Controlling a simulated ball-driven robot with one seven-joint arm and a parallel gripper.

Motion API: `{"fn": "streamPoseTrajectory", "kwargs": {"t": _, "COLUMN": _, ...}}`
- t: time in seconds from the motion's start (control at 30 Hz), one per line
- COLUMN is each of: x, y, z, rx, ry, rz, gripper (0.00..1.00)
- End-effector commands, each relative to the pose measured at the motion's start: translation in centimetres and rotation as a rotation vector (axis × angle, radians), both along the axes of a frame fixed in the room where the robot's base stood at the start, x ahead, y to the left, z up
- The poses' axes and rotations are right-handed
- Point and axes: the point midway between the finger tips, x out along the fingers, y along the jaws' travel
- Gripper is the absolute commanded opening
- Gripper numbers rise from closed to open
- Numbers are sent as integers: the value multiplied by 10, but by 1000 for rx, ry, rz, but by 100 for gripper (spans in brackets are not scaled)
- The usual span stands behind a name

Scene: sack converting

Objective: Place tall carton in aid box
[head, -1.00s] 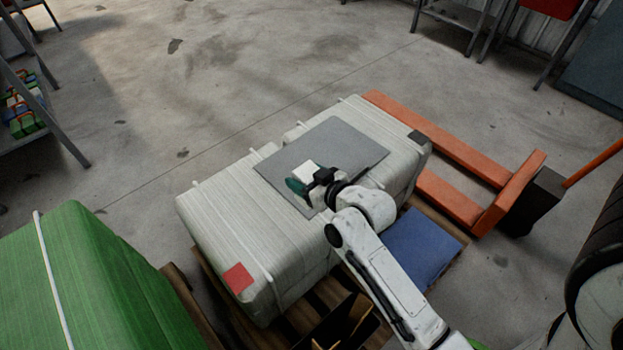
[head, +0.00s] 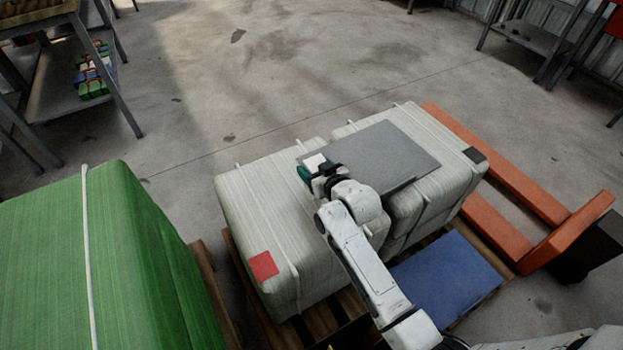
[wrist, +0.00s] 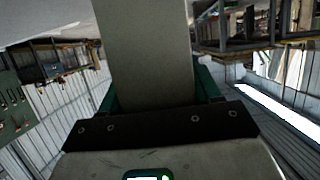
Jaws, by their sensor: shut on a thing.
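The tall carton (head: 315,160) shows as a small white block at the end of my arm in the head view. In the wrist view the carton (wrist: 150,50) is a plain grey-beige upright shape that fills the middle and runs off the top edge. My gripper (head: 311,172) has teal fingers and is shut on the carton, above the pale bales near the left edge of a grey sheet. The fingers (wrist: 157,84) stand on both sides of the carton's near end. I cannot make out the aid box for certain; only a dark edge shows at the bottom of the head view.
Two strapped pale bales (head: 250,215) stand on a wooden pallet, with the grey sheet (head: 400,150) on top. A blue sheet (head: 447,275) lies to their right. A green bale (head: 130,260) is at left, an orange pallet jack (head: 520,190) at right. The floor behind is clear.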

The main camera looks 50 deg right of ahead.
Motion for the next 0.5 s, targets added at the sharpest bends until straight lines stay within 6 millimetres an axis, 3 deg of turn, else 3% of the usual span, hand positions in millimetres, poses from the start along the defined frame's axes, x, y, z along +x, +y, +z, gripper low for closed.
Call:
{"fn": "streamPoseTrajectory", "kwargs": {"t": 0.2, "x": 12, "y": 2, "z": -15, "rx": 0, "ry": 0, "rz": 2, "gripper": 33}}
{"fn": "streamPoseTrajectory", "kwargs": {"t": 0.33, "x": 11, "y": 1, "z": -35, "rx": 1, "ry": 2, "rz": 0, "gripper": 33}}
{"fn": "streamPoseTrajectory", "kwargs": {"t": 0.5, "x": 11, "y": 1, "z": -43, "rx": 0, "ry": -1, "rz": 1, "gripper": 33}}
